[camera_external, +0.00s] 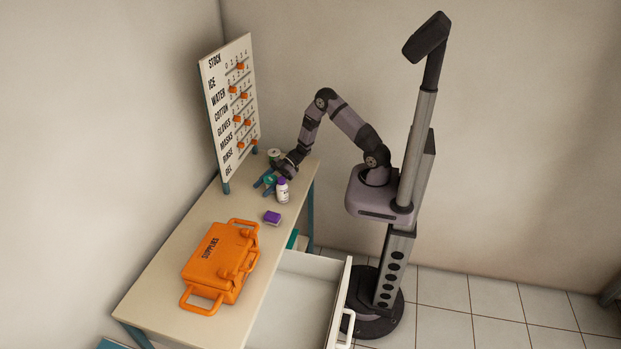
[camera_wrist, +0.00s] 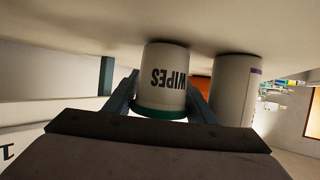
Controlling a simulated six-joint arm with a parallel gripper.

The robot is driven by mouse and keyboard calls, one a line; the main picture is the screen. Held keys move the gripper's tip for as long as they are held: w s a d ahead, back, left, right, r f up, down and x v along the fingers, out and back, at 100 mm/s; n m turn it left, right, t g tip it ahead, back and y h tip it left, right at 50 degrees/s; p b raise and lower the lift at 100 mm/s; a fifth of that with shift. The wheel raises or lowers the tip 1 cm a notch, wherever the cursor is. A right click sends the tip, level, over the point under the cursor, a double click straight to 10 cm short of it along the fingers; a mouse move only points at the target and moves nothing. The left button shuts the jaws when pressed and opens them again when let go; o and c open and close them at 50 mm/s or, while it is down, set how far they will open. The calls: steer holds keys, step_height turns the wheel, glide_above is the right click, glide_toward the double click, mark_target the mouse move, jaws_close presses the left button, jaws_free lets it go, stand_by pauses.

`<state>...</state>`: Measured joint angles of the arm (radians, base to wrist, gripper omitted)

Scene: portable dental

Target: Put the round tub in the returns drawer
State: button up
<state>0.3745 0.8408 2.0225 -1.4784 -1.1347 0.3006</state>
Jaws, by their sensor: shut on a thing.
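The round tub (camera_wrist: 162,75) is white with a green lid and the word WIPES, shown upside down in the wrist view. My gripper (camera_wrist: 160,100) is shut on it, one finger on each side. The tub's base appears to rest on the table. In the external view my gripper (camera_external: 268,184) is at the far end of the table, with a teal patch between its fingers; the tub is mostly hidden there. A white drawer (camera_external: 296,264) stands open under the table's near right side; its visible floor looks empty. No returns label is readable.
A purple block (camera_external: 272,217) and an orange supplies case (camera_external: 220,264) lie nearer. The stock board (camera_external: 230,105) stands along the left edge.

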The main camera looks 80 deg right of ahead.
mark_target(275, 176)
steer(key=shift+f, duration=0.1)
steer(key=o, duration=0.8)
steer(key=b+v, duration=0.1)
steer(key=v, duration=1.1)
steer(key=o, duration=0.4)
